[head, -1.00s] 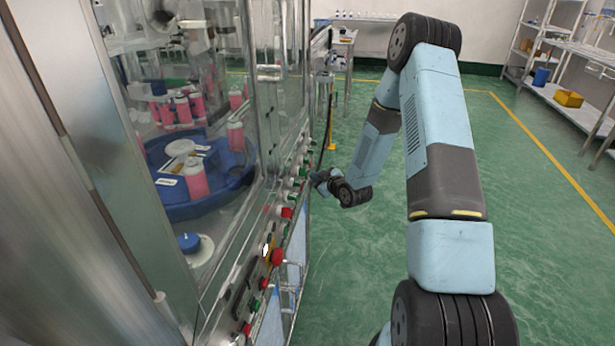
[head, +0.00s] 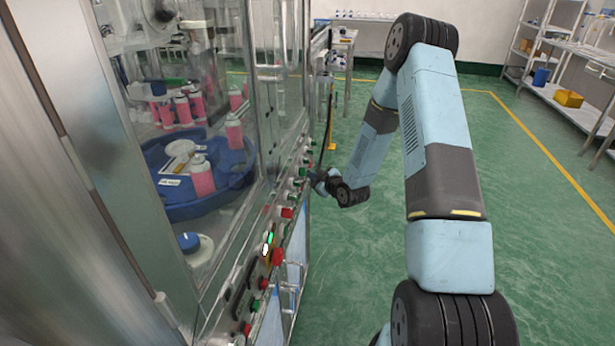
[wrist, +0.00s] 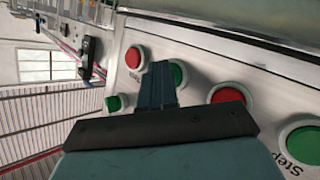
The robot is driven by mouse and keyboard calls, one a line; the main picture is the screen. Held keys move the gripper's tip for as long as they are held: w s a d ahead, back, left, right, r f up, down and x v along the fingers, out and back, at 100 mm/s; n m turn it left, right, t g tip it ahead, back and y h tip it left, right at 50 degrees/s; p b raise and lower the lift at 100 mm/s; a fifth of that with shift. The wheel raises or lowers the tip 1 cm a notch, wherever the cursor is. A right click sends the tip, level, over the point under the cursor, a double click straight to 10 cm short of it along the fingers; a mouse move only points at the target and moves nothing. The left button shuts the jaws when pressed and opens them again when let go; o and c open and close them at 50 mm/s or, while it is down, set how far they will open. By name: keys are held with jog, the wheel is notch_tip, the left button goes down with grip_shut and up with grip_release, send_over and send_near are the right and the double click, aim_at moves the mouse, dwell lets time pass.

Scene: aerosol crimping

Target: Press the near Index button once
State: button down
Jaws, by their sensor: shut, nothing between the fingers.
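My gripper (wrist: 160,70) is shut and empty in the wrist view. Its fingertips are at the button panel, beside a green button (wrist: 178,74) and close to a red button (wrist: 135,58). Another red button (wrist: 228,97) is right of the fingers, and a green button (wrist: 303,144) with a label reading "Step" is at the right edge. No Index label is readable, so I cannot tell which button is the near Index one. In the head view my gripper is small beside the panel (head: 262,215), and contact with a button cannot be told.
The glazed machine holds a blue turntable (head: 175,212) with pink-and-white cans (head: 203,180). A red button (head: 278,257) sticks out from the nearer panel. Green floor (head: 350,270) is free to the right; shelves (head: 590,95) stand far right.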

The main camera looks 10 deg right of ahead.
jog(key=shift+s+d, duration=0.35)
jog(key=shift+d, duration=0.4)
jog(key=shift+s+d, duration=0.3)
jog(key=shift+d, duration=0.45)
jog(key=shift+s+d, duration=0.35)
jog(key=shift+d, duration=0.45)
jog(key=shift+s+d, duration=0.3)
jog(key=shift+d, duration=0.45)
